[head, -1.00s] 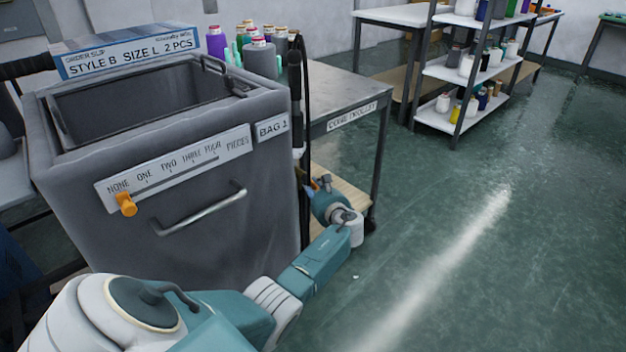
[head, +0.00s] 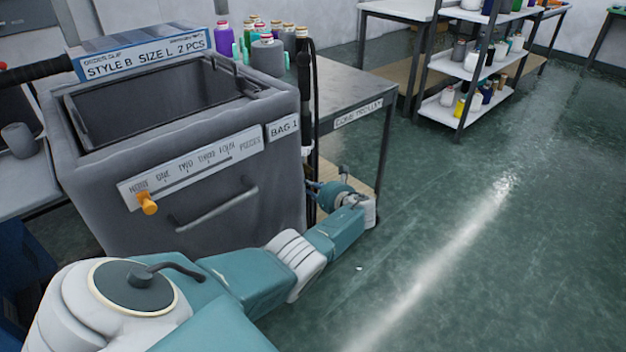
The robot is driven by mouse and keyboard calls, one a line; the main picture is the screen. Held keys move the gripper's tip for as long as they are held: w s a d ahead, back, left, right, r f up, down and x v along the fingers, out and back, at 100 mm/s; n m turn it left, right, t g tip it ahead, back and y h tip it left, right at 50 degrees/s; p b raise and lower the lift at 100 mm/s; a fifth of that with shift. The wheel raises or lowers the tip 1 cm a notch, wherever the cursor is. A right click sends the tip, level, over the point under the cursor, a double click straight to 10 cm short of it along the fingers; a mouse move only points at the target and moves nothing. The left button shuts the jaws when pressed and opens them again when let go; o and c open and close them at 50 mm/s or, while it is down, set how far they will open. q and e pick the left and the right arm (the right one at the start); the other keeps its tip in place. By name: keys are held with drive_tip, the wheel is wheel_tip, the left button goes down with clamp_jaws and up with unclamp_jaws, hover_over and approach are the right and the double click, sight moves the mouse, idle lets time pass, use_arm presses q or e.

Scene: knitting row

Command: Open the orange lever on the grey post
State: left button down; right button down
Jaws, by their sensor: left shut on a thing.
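My left gripper (head: 314,188) reaches past the front right corner of the grey bin, low beside a dark upright post (head: 306,100) with a pale lower section. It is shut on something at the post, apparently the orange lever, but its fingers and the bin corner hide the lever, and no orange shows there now. A separate orange knob (head: 147,204) sits at NONE on the bin's scale, well away from the gripper. My right gripper is out of view.
The grey bin (head: 100,205) with a metal handle (head: 217,208) stands close to my left arm. Behind it is a table (head: 350,85) with several yarn cones. A shelf rack (head: 450,115) stands at the back right. The green floor to the right is clear.

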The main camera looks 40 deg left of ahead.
use_arm(q)
drive_tip(key=shift+s+a+r, duration=0.15)
drive_tip(key=shift+s+a, duration=0.05)
drive_tip(key=shift+a, duration=0.05)
idle(0.3)
drive_tip(key=c, duration=1.6)
unclamp_jaws()
drive_tip(key=shift+s, duration=0.1)
drive_tip(key=shift+d, duration=0.25)
drive_tip(key=v, duration=1.1)
drive_tip(key=shift+d+r, duration=0.2)
drive_tip(key=shift+d, duration=0.1)
drive_tip(key=shift+f, duration=0.1)
